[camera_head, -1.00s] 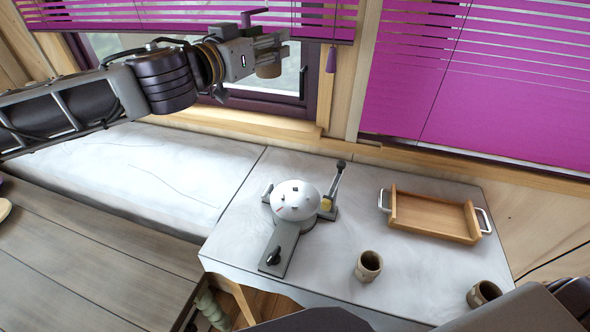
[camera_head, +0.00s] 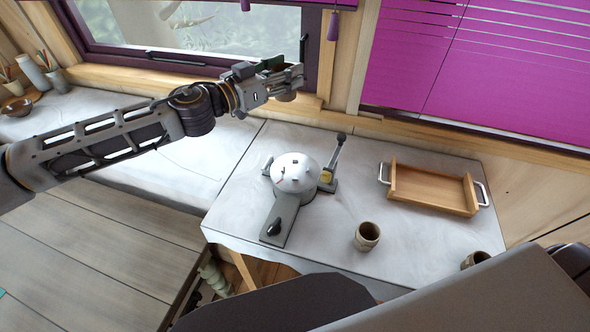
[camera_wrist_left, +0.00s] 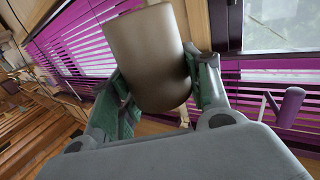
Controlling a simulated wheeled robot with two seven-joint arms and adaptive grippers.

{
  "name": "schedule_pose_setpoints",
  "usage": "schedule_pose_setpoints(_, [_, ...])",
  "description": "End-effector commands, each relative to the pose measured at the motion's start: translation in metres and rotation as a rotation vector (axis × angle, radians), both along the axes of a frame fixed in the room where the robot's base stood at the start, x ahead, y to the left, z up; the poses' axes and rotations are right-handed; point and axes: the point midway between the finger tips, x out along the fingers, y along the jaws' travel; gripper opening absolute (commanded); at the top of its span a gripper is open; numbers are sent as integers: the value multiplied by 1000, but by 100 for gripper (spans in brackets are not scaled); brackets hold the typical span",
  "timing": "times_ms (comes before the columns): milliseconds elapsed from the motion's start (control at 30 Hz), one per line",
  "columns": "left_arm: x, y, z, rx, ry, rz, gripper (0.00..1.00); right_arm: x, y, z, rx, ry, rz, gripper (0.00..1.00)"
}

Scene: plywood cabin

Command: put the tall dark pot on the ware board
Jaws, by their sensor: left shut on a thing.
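My left gripper (camera_head: 284,80) is shut on a brownish-grey cylindrical pot (camera_head: 287,97), held in the air in front of the window sill. In the left wrist view the pot (camera_wrist_left: 148,58) is tilted between the green-padded fingers of the left gripper (camera_wrist_left: 157,84). Whether it is the tall dark pot is hard to tell by colour. A wooden tray-like board (camera_head: 430,190) with raised sides and metal handles, seemingly the ware board, lies empty at the right of the table. The held pot is left of it and higher. My right gripper is not in view.
A round white-topped device (camera_head: 295,173) with an upright lever stands mid-table. A brown cup (camera_head: 367,236) stands in front of the board; another cup (camera_head: 475,260) is partly hidden at right. A bowl (camera_head: 16,106) and vases stand far left. Table between device and board is clear.

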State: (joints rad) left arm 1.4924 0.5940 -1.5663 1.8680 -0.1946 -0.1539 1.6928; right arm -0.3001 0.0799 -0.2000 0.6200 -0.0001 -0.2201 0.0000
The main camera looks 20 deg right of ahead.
Motion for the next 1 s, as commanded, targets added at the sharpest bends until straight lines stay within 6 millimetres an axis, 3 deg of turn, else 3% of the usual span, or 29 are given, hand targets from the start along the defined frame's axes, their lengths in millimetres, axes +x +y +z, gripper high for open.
schedule_pose_setpoints(600, [-8,-4,-74,-1,5,-97,17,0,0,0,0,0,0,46])
schedule_pose_setpoints(1000, [-18,-6,-110,-2,1,-167,17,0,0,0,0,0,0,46])
